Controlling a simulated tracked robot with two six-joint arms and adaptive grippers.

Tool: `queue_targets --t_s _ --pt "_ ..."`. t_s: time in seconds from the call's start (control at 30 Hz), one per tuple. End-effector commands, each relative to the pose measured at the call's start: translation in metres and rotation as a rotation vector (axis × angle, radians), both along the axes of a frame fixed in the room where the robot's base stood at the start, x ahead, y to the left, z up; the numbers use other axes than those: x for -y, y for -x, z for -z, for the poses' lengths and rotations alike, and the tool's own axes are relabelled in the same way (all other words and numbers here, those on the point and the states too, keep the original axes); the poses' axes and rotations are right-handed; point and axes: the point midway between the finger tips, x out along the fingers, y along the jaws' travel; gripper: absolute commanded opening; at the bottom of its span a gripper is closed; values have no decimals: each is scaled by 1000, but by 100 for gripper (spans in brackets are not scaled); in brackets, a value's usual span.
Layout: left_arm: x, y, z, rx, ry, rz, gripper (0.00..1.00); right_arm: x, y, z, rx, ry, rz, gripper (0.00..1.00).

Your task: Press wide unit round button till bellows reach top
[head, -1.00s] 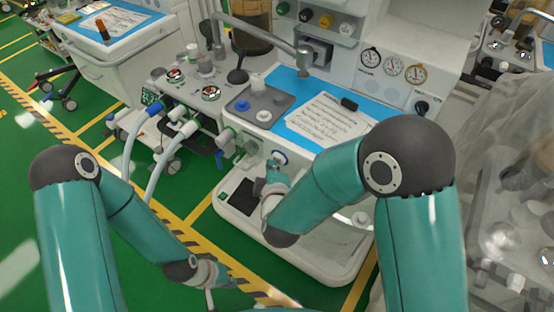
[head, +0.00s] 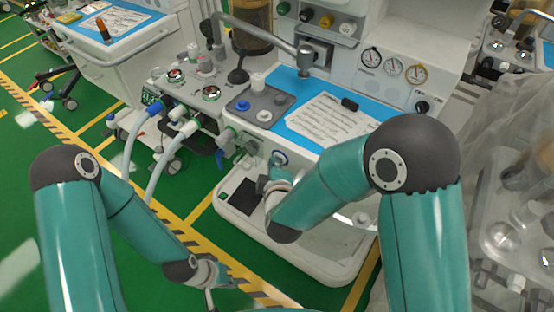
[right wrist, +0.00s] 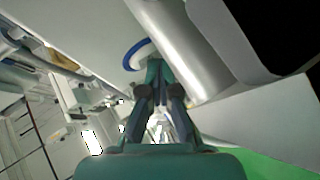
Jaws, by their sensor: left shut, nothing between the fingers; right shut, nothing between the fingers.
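The wide unit (head: 335,235) is a white cart with a blue top in the middle of the head view. Its round button (head: 279,157), pale with a blue ring, is on the front face below the blue top. The ring also shows in the right wrist view (right wrist: 128,58). My right gripper (head: 278,172) is shut and empty, with its tips at the button. In the right wrist view its tips (right wrist: 155,68) overlap the ring; I cannot tell contact. An amber cylinder (head: 252,32) stands behind, cut by the top edge; the bellows level is unclear. My left gripper (head: 209,297) is shut, low and left, away from the unit.
Corrugated hoses (head: 130,150) hang at the unit's left side. A grey tray (head: 262,105) and a paper sheet (head: 328,118) lie on the blue top. A clear-draped cart (head: 505,200) stands at the right. Green floor is open at the left.

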Motion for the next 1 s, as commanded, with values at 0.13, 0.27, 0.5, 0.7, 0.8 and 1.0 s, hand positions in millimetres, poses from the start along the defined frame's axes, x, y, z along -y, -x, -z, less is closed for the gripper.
queue_targets --t_s 0.13,0.27,0.5,0.7,0.8,1.0 --pt "0 0 0 0 0 0 0 1 -1 -1 2 -1 3 0" --pt "0 0 0 0 0 0 0 1 -1 -1 2 -1 3 0" --pt "0 0 0 0 0 0 0 -1 1 -1 2 -1 3 0" --pt "0 0 0 0 0 0 0 -7 9 -1 3 -2 2 0" --pt "0 0 0 0 0 0 0 -9 14 0 2 0 2 0" --pt "0 0 0 0 0 0 0 -10 16 0 1 0 2 0"
